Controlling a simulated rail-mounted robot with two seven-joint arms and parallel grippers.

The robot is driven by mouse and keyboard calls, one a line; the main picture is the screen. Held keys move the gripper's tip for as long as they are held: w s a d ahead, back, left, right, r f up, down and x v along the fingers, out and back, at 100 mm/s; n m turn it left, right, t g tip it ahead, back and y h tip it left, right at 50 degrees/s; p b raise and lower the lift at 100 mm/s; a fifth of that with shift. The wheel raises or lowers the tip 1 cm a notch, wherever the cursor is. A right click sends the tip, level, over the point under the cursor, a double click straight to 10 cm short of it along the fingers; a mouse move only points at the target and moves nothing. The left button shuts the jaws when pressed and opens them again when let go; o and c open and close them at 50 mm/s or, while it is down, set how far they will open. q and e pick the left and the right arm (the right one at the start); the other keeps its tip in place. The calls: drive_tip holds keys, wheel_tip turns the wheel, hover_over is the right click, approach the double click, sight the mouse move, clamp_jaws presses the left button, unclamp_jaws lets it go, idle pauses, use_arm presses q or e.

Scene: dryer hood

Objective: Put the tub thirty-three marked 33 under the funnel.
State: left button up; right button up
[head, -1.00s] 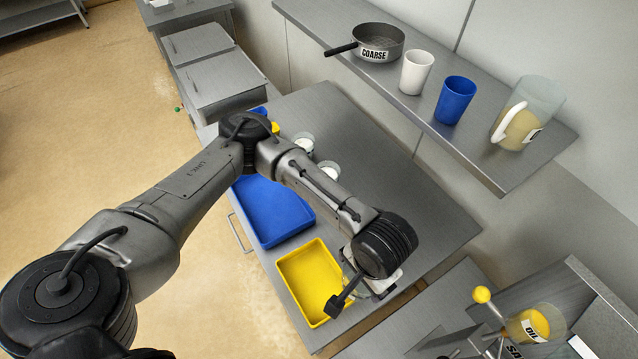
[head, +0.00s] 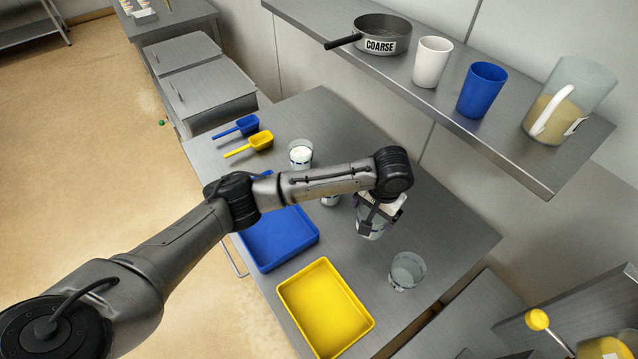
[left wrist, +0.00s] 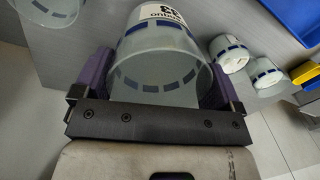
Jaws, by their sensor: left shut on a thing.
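My left gripper (head: 372,222) is shut on a clear tub with a blue dashed band, over the middle of the steel table. The tub (head: 369,230) is partly hidden by the gripper in the head view. In the left wrist view the same tub (left wrist: 160,62) sits between the purple fingers (left wrist: 158,85); its white label reads 33, upside down, and it looks empty. I cannot tell whether it touches the table. I cannot make out the funnel in either view. My right gripper is not in view.
Another clear tub (head: 406,272) stands right of the yellow tray (head: 325,308). Two tubs with white contents, one of them here (head: 300,153), stand behind my arm. A blue tray (head: 280,240) and scoops lie left. A shelf (head: 500,135) with pan, cups and jug overhangs the back.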

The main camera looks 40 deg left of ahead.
use_arm(q)
drive_tip(key=shift+m, duration=0.3)
drive_tip(key=shift+a+f, duration=0.2)
drive_tip(key=shift+a, duration=0.05)
drive_tip(key=shift+s+a+f+b, duration=0.2)
drive_tip(key=shift+a+f+b, duration=0.15)
drive_tip(key=shift+a+f, duration=2.4)
drive_tip(key=shift+s+a+f+b, duration=0.2)
drive_tip(key=shift+a+f+b, duration=0.1)
drive_tip(key=shift+a+f, duration=2.4)
drive_tip(key=shift+a, duration=0.1)
drive_tip(key=o, duration=0.6)
wheel_tip(320, 180, up, 12)
drive_tip(key=p, duration=0.1)
drive_tip(key=shift+d+r, duration=0.15)
drive_tip(key=shift+d, duration=0.25)
